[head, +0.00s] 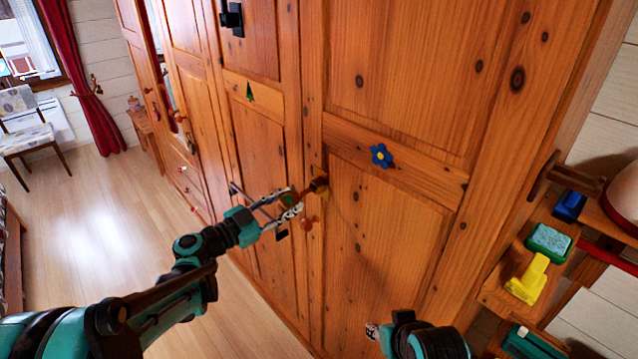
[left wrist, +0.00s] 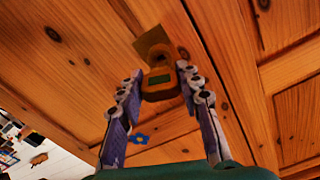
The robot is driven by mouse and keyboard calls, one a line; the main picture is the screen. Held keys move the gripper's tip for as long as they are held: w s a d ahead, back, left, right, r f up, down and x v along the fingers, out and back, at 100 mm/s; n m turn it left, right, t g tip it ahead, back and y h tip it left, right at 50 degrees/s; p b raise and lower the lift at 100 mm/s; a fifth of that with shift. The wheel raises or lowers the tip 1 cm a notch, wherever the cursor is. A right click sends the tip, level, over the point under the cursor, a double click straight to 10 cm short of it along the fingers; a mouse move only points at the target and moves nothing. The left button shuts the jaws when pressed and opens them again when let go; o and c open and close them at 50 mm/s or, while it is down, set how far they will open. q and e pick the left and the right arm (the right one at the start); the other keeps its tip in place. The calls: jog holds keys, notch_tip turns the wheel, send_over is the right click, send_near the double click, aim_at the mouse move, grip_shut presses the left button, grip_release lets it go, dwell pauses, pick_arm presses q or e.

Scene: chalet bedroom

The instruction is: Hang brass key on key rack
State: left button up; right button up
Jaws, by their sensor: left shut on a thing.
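My left gripper (head: 290,208) is at the wardrobe front, beside a dark brown knob-like piece (head: 318,186). I cannot pick out the key rack with certainty. My right gripper (head: 373,331) shows only partly at the bottom, in front of the wardrobe.
A shelf at right holds a green sponge box (head: 548,242) and a yellow item (head: 528,279).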

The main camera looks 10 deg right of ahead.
pick_arm(q)
jog(key=shift+v, duration=1.95)
dwell(0.6)
jog(key=w+a+f+n+t+y, duration=0.2)
jog(key=a+f+n+t+y, duration=0.5)
jog(key=a+y, duration=0.6)
jog(key=shift+a+f+n+y, duration=0.15)
jog(key=shift+f+n+y, duration=0.65)
jog(key=shift+f+n, duration=0.85)
jog(key=shift+r+n, duration=0.25)
jog(key=shift+r, duration=0.05)
